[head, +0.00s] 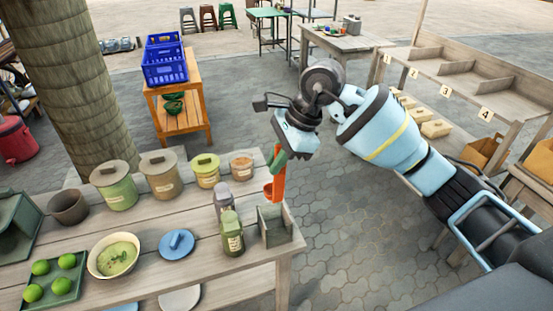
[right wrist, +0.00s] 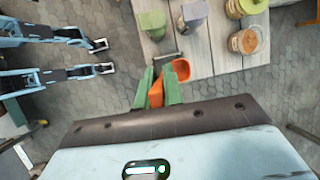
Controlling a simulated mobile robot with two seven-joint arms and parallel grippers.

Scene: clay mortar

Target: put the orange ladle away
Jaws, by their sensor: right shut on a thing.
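The orange ladle (head: 279,184) hangs upright, bowl down, from my right gripper (head: 277,158) in the head view. The green fingers are shut on its handle. In the right wrist view the orange bowl (right wrist: 181,69) shows just beyond the fingertips (right wrist: 157,84). The ladle is beside the wooden table's right end, at the height of the jars or a little above. A small grey open-topped box (head: 273,228) stands on the table's right corner, below the ladle in the picture. My left gripper is not in view.
A green-lidded jar (head: 231,233) and a grey-lidded jar (head: 222,199) stand close left of the box. Several lidded pots, a soup bowl (head: 114,257) and a blue lid (head: 177,244) fill the table (head: 205,268). Numbered wooden compartments (head: 463,72) stand at the right.

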